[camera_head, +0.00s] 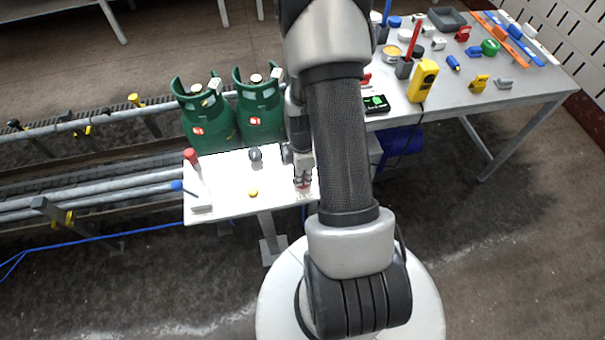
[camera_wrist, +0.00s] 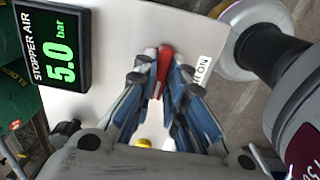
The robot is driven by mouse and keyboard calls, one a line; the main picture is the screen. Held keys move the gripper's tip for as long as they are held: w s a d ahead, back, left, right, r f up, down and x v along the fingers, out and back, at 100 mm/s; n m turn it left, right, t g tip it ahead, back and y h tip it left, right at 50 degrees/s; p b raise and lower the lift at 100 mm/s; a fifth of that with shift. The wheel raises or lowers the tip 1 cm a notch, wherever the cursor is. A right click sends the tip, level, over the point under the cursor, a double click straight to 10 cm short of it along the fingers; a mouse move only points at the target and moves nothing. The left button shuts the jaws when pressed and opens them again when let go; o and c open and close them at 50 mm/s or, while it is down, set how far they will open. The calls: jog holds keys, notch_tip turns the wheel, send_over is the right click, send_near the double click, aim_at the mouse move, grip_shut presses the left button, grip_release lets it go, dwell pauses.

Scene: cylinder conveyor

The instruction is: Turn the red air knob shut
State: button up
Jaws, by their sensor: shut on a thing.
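The red air knob (camera_wrist: 163,63) shows in the wrist view as a narrow red handle between my fingertips, lying nearly upright in the picture. My gripper (camera_wrist: 160,80) is shut on it, with one blue-grey finger on each side. In the head view my gripper (camera_head: 303,182) is down at the right end of the white panel (camera_head: 225,175), and my arm hides most of that spot.
The panel also carries a yellow button (camera_head: 253,192), a dark knob (camera_head: 255,154), a red-topped post (camera_head: 190,154) and a blue-tipped lever (camera_head: 177,186). Green cylinders (camera_head: 207,125) stand behind it. A cluttered workbench (camera_head: 455,97) is at the right.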

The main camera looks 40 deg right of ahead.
jog(key=shift+m, duration=0.4)
grip_shut()
jog(key=m, duration=0.3)
jog(key=shift+m, duration=0.4)
jog(key=m, duration=0.9)
jog(key=shift+m, duration=2.3)
jog(key=o, duration=0.7)
grip_release()
jog(key=shift+o, duration=0.2)
